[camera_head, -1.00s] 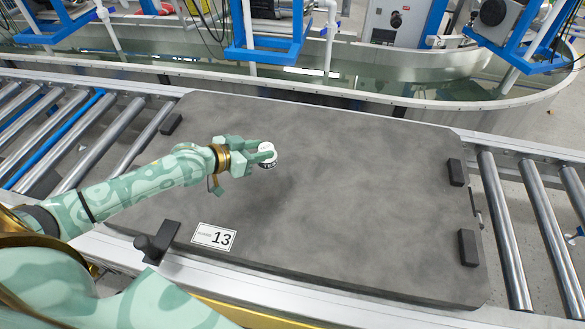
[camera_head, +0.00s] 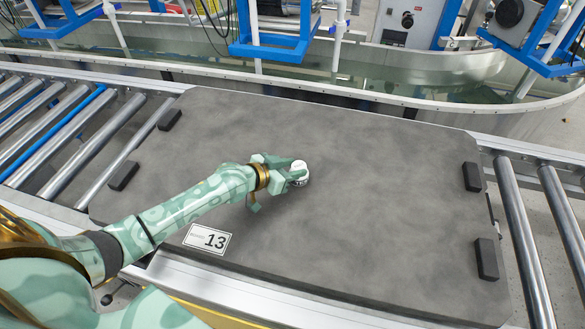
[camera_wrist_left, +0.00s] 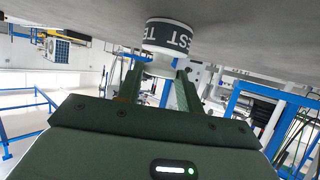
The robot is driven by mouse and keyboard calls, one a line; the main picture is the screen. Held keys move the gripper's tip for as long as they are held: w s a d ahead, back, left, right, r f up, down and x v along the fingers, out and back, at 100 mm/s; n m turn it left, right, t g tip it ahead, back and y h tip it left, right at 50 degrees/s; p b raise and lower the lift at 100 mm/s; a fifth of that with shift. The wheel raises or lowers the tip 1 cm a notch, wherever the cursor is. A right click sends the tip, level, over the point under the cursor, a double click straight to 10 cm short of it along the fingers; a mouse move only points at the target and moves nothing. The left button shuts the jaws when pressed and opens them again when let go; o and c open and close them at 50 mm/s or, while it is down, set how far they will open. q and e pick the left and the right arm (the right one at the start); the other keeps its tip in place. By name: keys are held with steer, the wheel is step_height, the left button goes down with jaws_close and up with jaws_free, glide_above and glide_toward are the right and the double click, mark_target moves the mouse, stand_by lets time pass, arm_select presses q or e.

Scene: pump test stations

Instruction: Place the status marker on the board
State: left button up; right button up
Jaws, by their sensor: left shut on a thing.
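The status marker (camera_head: 300,173) is a small white round piece with a dark band. In the left wrist view the marker (camera_wrist_left: 170,37) shows "TEST" upside down on its band. My left gripper (camera_head: 289,168) is shut on the marker, its two green fingers (camera_wrist_left: 157,85) at its sides. The board (camera_head: 370,215) is a large dark grey slab with a white "13" label (camera_head: 207,238) at its front edge. The marker is over the board's middle, at or very close to its surface; I cannot tell whether it touches. My right gripper is not in view.
Black blocks (camera_head: 486,259) stand along the board's right and left edges. Metal rollers (camera_head: 532,240) lie at both sides of the board. A water tank (camera_head: 400,80) with blue frames stands behind. The board's right half is clear.

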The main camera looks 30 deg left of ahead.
arm_select(q)
steer(key=shift+f, duration=0.1)
steer(key=o, duration=1)
steer(key=shift+r, duration=0.25)
steer(key=shift+s+a+r, duration=0.15)
steer(key=shift+s, duration=0.15)
steer(key=p+v, duration=0.4)
steer(key=v, duration=0.7)
steer(key=shift+p, duration=0.35)
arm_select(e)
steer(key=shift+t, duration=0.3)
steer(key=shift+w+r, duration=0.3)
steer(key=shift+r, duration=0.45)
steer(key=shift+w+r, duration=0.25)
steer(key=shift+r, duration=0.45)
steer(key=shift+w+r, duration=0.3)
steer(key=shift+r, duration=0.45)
arm_select(q)
steer(key=shift+s, duration=0.15)
